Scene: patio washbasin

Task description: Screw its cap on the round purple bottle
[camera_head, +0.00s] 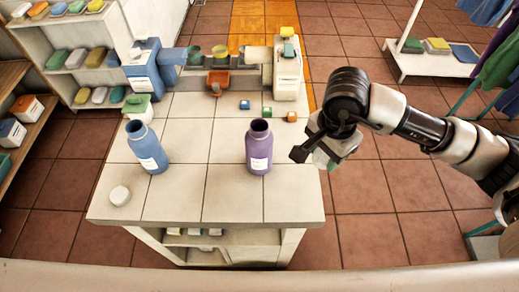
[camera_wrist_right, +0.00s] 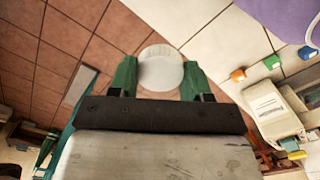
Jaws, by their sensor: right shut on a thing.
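The round purple bottle (camera_head: 259,148) stands upright and uncapped on the tiled counter, its dark mouth open upward. It also shows in part at the top right of the right wrist view (camera_wrist_right: 285,18). My right gripper (camera_head: 326,160) is at the counter's right edge, right of the bottle and apart from it. In the right wrist view, its green fingers are shut on a round white cap (camera_wrist_right: 160,70). In the head view the cap is mostly hidden by the gripper. My left gripper is not in view.
A blue bottle (camera_head: 147,147), also uncapped, stands left on the counter (camera_head: 184,187). Another white cap (camera_head: 120,195) lies near the front left corner. Small coloured cubes (camera_head: 267,112) lie behind the purple bottle. The counter between the two bottles is clear.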

